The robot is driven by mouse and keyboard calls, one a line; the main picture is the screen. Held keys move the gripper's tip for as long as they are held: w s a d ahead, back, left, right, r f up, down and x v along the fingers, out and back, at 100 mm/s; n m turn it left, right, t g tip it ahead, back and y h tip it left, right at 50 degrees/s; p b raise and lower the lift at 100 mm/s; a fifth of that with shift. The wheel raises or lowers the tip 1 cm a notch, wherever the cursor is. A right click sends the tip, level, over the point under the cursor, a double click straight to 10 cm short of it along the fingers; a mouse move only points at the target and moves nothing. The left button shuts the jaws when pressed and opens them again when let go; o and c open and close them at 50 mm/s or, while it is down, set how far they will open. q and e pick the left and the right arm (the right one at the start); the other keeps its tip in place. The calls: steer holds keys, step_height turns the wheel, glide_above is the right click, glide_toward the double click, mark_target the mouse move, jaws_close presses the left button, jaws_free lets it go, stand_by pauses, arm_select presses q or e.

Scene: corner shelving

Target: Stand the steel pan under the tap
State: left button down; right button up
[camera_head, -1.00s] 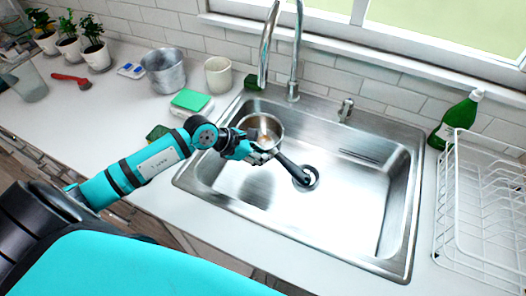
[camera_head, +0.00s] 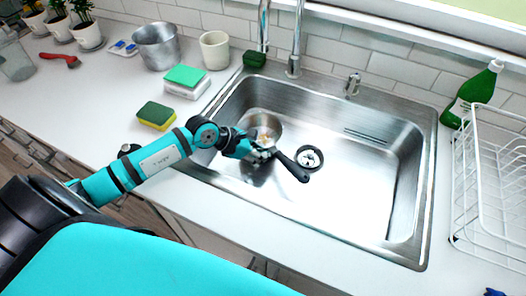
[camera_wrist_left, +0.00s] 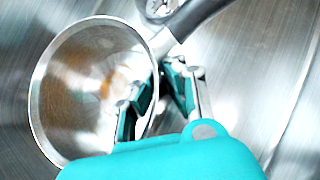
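The steel pan (camera_head: 266,118) is inside the sink (camera_head: 345,205), toward its left side, with brown stains on its inner bottom. Its dark handle (camera_head: 292,168) points toward the lower right, near the drain. In the left wrist view the pan (camera_wrist_left: 75,95) fills the left side. My left gripper (camera_head: 260,148) has one finger inside the pan and one outside, closed on the wall near the handle (camera_wrist_left: 190,18). I cannot tell whether the pan touches the sink floor. The tap (camera_head: 295,45) stands behind the sink, its spout cropped at the top. My right gripper is not in view.
A sponge (camera_head: 156,115), green-topped block (camera_head: 186,76), metal pot (camera_head: 156,45) and cup (camera_head: 214,49) stand left of the sink. A green bottle (camera_head: 473,93) and white rack (camera_head: 490,190) stand right. The sink's right half is clear apart from the drain (camera_head: 310,157).

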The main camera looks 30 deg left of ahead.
arm_select(q)
steer(key=shift+f+b, duration=0.5)
steer(key=shift+f, duration=0.05)
stand_by(0.6)
steer(key=c, duration=1.4)
jaws_free()
steer(key=shift+s+a, duration=0.1)
